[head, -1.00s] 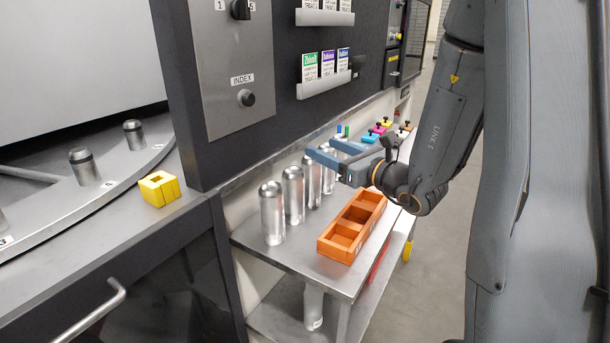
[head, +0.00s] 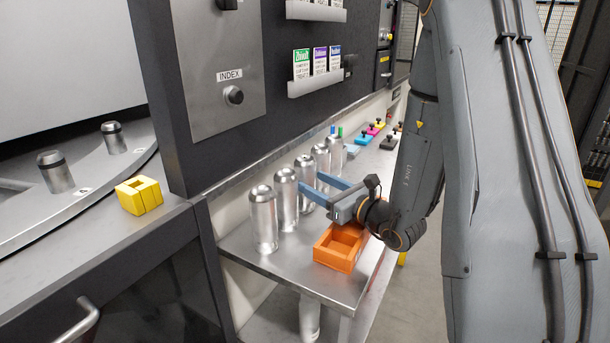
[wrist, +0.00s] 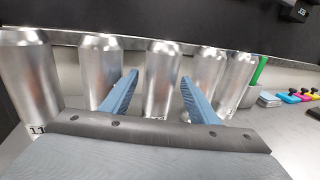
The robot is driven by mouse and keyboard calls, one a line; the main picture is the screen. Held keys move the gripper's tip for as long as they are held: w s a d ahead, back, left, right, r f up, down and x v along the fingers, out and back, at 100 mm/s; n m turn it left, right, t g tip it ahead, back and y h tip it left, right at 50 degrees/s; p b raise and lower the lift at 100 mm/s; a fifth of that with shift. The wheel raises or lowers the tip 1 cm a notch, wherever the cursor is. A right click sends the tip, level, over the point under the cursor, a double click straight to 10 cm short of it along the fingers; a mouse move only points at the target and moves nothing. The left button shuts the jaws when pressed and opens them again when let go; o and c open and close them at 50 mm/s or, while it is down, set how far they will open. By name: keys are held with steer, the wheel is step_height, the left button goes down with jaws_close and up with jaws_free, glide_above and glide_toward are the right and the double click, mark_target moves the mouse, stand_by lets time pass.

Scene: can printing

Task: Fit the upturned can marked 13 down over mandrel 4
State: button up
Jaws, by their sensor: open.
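Several upturned silver cans stand in a row on the steel shelf. In the wrist view the leftmost can (wrist: 28,80) bears the mark 11; the marks on the others are hidden or unreadable, so I cannot confirm which is 13. My gripper (head: 299,180) is open beside the row, with its blue fingers pointing at the cans. In the wrist view the middle can (wrist: 163,75) shows between the two fingertips (wrist: 159,77), not gripped. Two mandrels, a nearer one (head: 56,174) and a farther one (head: 114,138), stand on the machine's curved plate; their numbers are too small to read.
An orange divided tray (head: 335,262) lies on the shelf (head: 283,262) in front of the cans, partly below my gripper. A yellow block (head: 138,196) sits on the machine ledge. A green item (wrist: 260,70) and coloured knobbed blocks (head: 371,131) stand farther along.

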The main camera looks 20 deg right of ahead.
steer(key=shift+f, duration=0.5)
steer(key=shift+w+a+r, duration=0.15)
steer(key=shift+w, duration=0.25)
steer(key=shift+p+x, duration=1.05)
steer(key=shift+x, duration=2.25)
steer(key=c, duration=0.8)
steer(key=shift+r, duration=0.15)
step_height(320, 180, up, 10)
steer(key=shift+f+b, duration=0.2)
steer(key=shift+b, duration=0.75)
